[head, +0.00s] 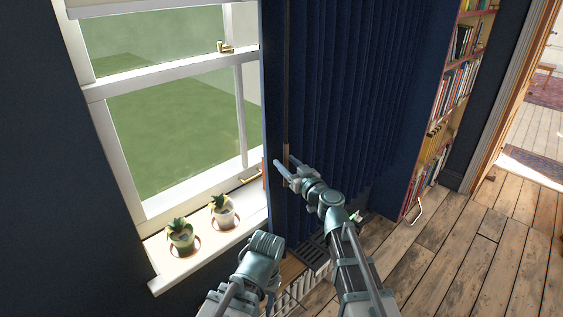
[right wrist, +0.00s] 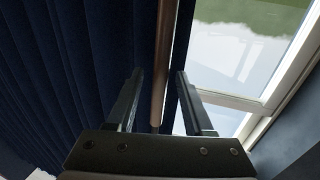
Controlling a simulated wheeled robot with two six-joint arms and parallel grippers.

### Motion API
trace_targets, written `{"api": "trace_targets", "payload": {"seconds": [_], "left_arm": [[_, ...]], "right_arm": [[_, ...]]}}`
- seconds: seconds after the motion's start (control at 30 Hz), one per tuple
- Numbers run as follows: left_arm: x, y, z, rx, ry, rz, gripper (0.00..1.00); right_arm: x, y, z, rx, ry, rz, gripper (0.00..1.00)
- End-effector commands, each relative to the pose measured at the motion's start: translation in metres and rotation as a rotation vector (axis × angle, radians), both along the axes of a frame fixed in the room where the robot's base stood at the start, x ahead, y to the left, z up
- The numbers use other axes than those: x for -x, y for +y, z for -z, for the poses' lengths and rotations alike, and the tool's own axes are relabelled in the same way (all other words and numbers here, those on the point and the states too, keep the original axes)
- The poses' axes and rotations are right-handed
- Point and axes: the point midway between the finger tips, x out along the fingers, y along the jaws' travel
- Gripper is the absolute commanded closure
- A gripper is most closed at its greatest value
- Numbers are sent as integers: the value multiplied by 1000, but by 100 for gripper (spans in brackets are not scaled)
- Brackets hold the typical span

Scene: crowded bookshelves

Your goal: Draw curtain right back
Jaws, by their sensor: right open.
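The dark blue pleated curtain (head: 345,95) hangs to the right of the window in the head view and fills the left of the right wrist view (right wrist: 65,65). A thin brown rod (head: 286,130) hangs upright along its window-side edge. My right gripper (head: 282,166) is open at the lower part of this rod. In the right wrist view the rod (right wrist: 164,60) passes between the spread fingers (right wrist: 157,92), apart from both. My left arm shows at the bottom of the head view, but its gripper fingers cannot be made out.
The white sash window (head: 170,75) is on the left, with two potted plants, a nearer one (head: 181,236) and a farther one (head: 222,211), on its sill (head: 205,243). A full bookshelf (head: 447,110) stands right of the curtain. The wooden floor (head: 470,250) at right is clear.

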Motion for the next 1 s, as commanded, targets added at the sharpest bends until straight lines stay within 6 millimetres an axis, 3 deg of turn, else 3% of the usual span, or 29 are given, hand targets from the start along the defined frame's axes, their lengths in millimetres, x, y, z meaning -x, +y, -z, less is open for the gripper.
{"api": "trace_targets", "payload": {"seconds": [0.33,0.6,1.0], "left_arm": [[0,0,0,0,0,0,50],[0,0,0,0,0,0,50],[0,0,0,0,0,0,50]], "right_arm": [[-4,2,0,0,0,0,50],[-4,2,0,0,0,0,99],[-4,1,0,0,0,1,100]]}}
